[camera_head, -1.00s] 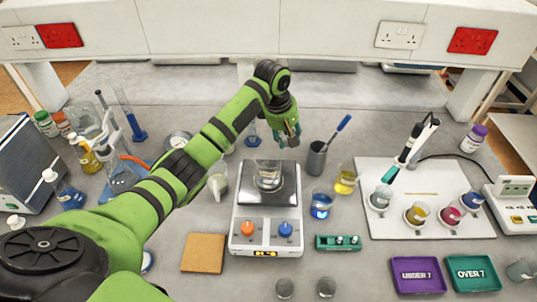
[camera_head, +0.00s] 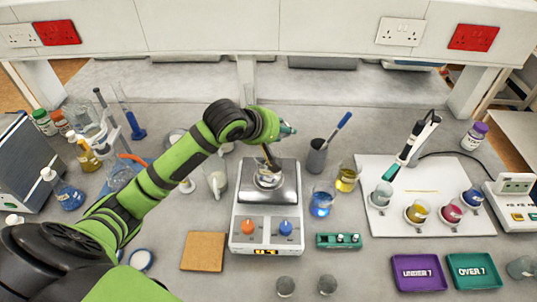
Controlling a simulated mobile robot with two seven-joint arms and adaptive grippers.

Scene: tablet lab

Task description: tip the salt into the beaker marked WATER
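A clear glass beaker (camera_head: 268,181) stands on the dark top plate of a white two-knob device (camera_head: 266,233); I cannot read any marking on it. My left gripper (camera_head: 271,155) is just above and behind this beaker, its wrist turned sideways. Its fingers are small and partly hidden by my own wrist, so I cannot tell whether they are open or hold anything. I cannot make out the salt or a WATER label. My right gripper is not in view.
Right of the device are a blue-liquid beaker (camera_head: 321,204), a yellow-liquid beaker (camera_head: 346,179) and a grey pot (camera_head: 316,158). Several coloured beakers stand on a white board (camera_head: 425,227). Glassware crowds the left.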

